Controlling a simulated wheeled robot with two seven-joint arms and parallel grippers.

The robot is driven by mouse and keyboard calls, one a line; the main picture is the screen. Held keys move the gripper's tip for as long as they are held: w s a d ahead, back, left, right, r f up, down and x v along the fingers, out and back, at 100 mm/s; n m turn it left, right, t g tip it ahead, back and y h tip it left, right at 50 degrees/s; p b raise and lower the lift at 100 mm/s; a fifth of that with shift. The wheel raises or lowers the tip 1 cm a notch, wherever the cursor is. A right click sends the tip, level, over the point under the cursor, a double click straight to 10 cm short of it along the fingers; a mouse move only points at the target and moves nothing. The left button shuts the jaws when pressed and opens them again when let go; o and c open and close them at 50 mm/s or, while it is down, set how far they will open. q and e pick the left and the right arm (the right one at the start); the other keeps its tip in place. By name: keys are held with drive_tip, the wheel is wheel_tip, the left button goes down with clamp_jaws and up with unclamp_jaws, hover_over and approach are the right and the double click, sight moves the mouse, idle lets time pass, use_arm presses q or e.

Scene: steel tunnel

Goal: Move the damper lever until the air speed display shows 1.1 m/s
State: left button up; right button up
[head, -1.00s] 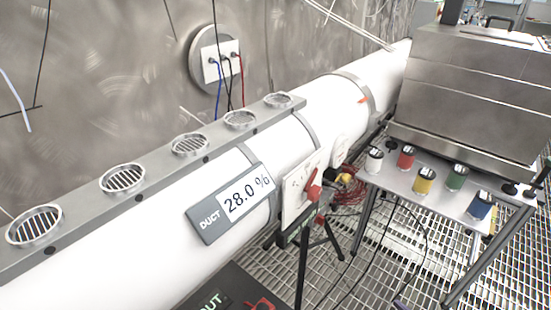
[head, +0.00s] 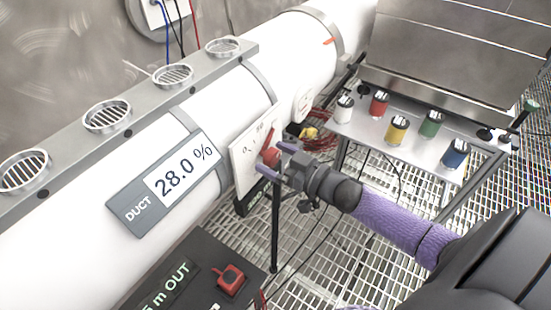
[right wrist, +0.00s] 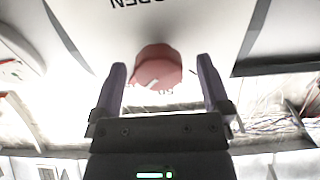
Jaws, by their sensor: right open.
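The damper lever (head: 268,138) is red and sits on a white dial plate (head: 242,163) on the side of the white duct. Its red hub also shows in the right wrist view (right wrist: 158,66), below upside-down lettering that reads OPEN. My right gripper (head: 275,158) is open, with its purple fingers on either side of the red hub; I cannot tell if they touch it. It also shows in the right wrist view (right wrist: 161,78). The grey DUCT display (head: 125,197) reads 28.0 %, not an air speed in m/s. My left gripper is not in view.
A black box (head: 200,255) with partly cut-off text "m OUT" and a red switch (head: 230,279) stands at the bottom. A steel shelf (head: 375,137) holds several coloured cans, at right. Round grilles line the duct top. Cables hang below the duct.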

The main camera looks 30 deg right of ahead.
drive_tip(key=shift+c, duration=0.5)
drive_tip(key=c, duration=1.2)
drive_tip(key=n+p, duration=0.1)
drive_tip(key=n, duration=0.1)
drive_tip(key=shift+n, duration=2.1)
drive_tip(key=o, duration=1.3)
